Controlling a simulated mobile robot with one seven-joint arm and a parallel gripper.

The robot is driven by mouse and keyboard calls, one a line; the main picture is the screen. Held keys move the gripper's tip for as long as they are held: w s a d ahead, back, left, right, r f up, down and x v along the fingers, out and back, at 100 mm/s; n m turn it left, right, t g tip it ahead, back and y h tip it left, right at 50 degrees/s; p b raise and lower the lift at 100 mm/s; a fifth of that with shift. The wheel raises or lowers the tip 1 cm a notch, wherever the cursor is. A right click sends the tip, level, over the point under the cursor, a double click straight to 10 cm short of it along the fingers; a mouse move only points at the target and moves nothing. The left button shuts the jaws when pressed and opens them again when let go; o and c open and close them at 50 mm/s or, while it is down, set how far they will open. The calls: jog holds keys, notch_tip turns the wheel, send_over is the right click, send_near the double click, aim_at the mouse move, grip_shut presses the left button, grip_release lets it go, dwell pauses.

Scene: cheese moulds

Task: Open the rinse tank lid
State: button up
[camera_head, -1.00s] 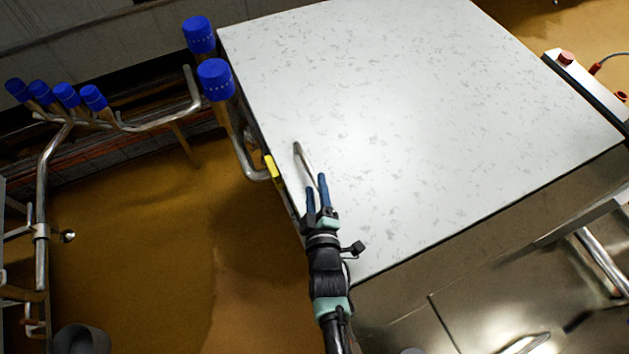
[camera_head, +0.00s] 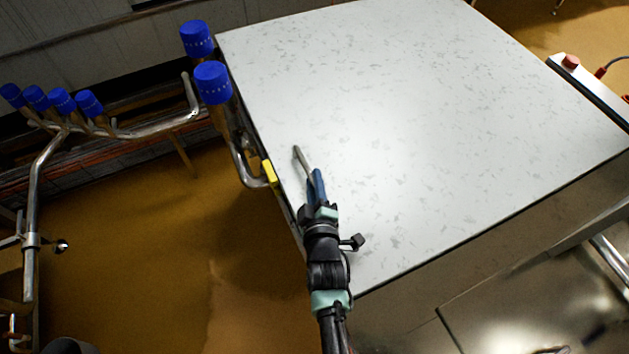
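The rinse tank lid (camera_head: 420,120) is a large pale, speckled flat panel, lying closed and level on the tank. Its thin metal bar handle (camera_head: 301,156) stands near the left edge of the lid. My gripper (camera_head: 316,180) is at the near end of this handle, over the lid's left edge. Its blue fingers are together, with the handle running in between them. The fingers hide the handle's near end.
Blue-capped pipes (camera_head: 213,84) stand close at the lid's far left corner. A yellow valve lever (camera_head: 269,173) sits beside the left edge. More capped pipes (camera_head: 62,101) are further left. A steel surface (camera_head: 510,300) lies at the lower right. The brown floor (camera_head: 150,250) is open at left.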

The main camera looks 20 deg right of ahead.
grip_shut()
dwell(1.1)
